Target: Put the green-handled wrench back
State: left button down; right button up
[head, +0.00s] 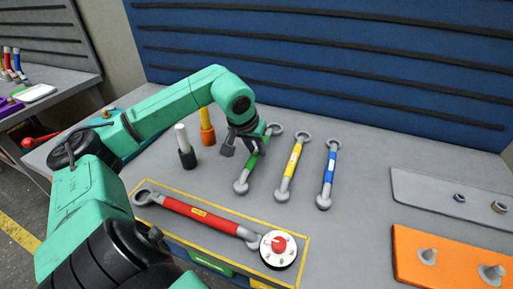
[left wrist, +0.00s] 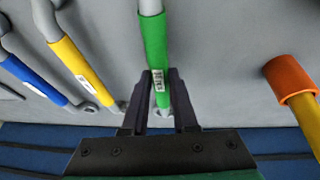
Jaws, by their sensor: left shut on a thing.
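The green-handled wrench (head: 253,161) lies at the left end of a row of three wrenches on the grey bench. Its ring ends point toward the back wall and the front. My left gripper (head: 241,146) is at its handle and partly hides it in the head view. In the left wrist view, the two fingers (left wrist: 160,76) stand on either side of the green handle (left wrist: 153,42) and are shut on it. I cannot tell whether the wrench touches the bench. My right gripper is not in view.
The yellow wrench (head: 291,168) and blue wrench (head: 328,175) lie to the right. Black (head: 187,157) and orange (head: 207,133) upright tools stand left of the gripper. A red wrench (head: 200,213) and round disc (head: 279,249) lie in front, inside a yellow outline. An orange plate (head: 445,255) lies right.

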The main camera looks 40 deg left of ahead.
pick_arm(q)
jog(key=shift+f, duration=0.3)
jog(key=c, duration=0.6)
grip_release()
jog(key=b+v, duration=0.2)
jog(key=v, duration=0.3)
jog(key=shift+a, duration=0.1)
jog(key=v, duration=0.9)
jog(key=shift+r+p, duration=0.3)
